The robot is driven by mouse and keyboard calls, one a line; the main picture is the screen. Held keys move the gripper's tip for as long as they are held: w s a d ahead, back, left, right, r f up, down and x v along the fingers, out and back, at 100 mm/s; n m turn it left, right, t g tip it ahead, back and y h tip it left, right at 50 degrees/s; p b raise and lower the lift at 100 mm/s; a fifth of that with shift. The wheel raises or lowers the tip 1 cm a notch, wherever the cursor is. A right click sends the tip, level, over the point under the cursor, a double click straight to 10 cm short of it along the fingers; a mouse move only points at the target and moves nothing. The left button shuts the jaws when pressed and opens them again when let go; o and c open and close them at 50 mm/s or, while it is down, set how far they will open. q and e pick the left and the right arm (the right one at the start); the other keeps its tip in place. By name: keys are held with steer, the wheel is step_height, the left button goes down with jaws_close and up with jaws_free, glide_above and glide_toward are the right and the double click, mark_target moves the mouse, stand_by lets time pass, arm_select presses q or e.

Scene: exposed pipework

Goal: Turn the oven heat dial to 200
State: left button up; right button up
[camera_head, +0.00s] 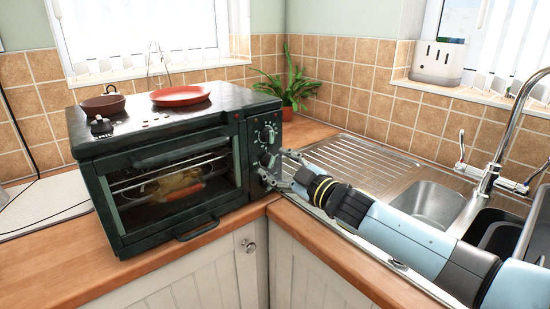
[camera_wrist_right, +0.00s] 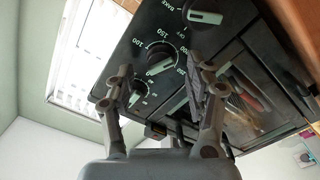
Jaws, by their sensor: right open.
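The dark green oven (camera_head: 150,145) stands on the corner worktop, its door closed, with a column of dials on its right front panel. The heat dial (camera_wrist_right: 160,62), marked with numbers such as 100 and 150, is the middle one; it also shows in the head view (camera_head: 267,158). Its light grip bar is tilted; I cannot read its exact setting. My right gripper (camera_head: 288,171) is open just in front of the panel. In the wrist view its fingers (camera_wrist_right: 160,78) stand on either side of the heat dial; contact is not clear. My left gripper is not in view.
A function dial (camera_wrist_right: 204,16) and a smaller dial (camera_wrist_right: 138,93) flank the heat dial. A red plate (camera_head: 180,95) and a brown pot (camera_head: 103,102) sit on the oven. A plant (camera_head: 290,88) stands behind; the sink (camera_head: 430,203) is at right.

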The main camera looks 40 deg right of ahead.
steer(key=shift+w+a+f, duration=0.1)
steer(key=shift+w, duration=0.65)
jaws_close()
steer(key=shift+m+p, duration=0.5)
steer(key=shift+p, duration=0.15)
jaws_free()
